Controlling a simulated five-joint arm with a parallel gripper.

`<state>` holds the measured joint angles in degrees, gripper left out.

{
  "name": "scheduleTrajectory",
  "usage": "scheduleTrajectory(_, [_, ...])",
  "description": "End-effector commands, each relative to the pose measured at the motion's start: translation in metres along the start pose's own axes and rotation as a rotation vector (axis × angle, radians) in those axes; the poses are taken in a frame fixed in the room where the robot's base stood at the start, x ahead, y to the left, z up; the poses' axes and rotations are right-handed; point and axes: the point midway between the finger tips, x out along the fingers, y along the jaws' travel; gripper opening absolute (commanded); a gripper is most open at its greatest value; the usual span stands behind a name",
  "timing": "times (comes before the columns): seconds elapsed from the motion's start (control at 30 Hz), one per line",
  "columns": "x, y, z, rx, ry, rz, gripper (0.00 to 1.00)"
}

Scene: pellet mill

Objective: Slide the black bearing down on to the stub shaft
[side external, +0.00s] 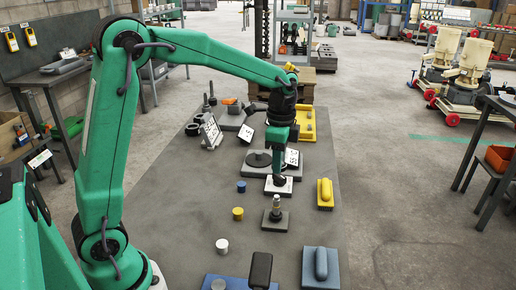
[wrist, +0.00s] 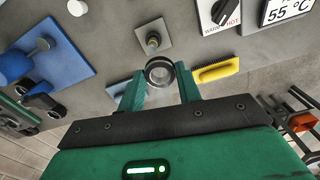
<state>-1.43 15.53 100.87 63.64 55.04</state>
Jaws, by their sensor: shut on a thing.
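The black bearing (wrist: 148,73) is a dark ring with a bright inner edge, held between the two green fingertips of my gripper (wrist: 160,76) in the wrist view. The stub shaft (wrist: 152,38) stands on a square grey plate just beyond the ring. In the side view the stub shaft (side external: 276,206) stands upright on a dark plate. My gripper (side external: 279,176) points down behind it, by a white plate. The bearing is apart from the shaft. In the side view I cannot clearly tell the bearing from the dark parts at the gripper's tip.
A yellow handled block (side external: 325,192) lies right of the shaft, and a blue one (side external: 320,268) nearer. Yellow (side external: 238,213) and blue (side external: 241,186) small cylinders stand to the left. A white dial plate (wrist: 222,14) and a temperature display (wrist: 289,12) show in the wrist view.

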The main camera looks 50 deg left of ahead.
Motion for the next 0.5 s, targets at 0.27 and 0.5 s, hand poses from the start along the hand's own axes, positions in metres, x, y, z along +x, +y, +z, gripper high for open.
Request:
scheduleTrajectory(0.27, [0.0, 0.017, -0.001, 0.047, 0.001, -0.002, 0.0])
scheduleTrajectory(0.5, [0.0, 0.016, -0.001, 0.046, 0.001, -0.001, 0.0])
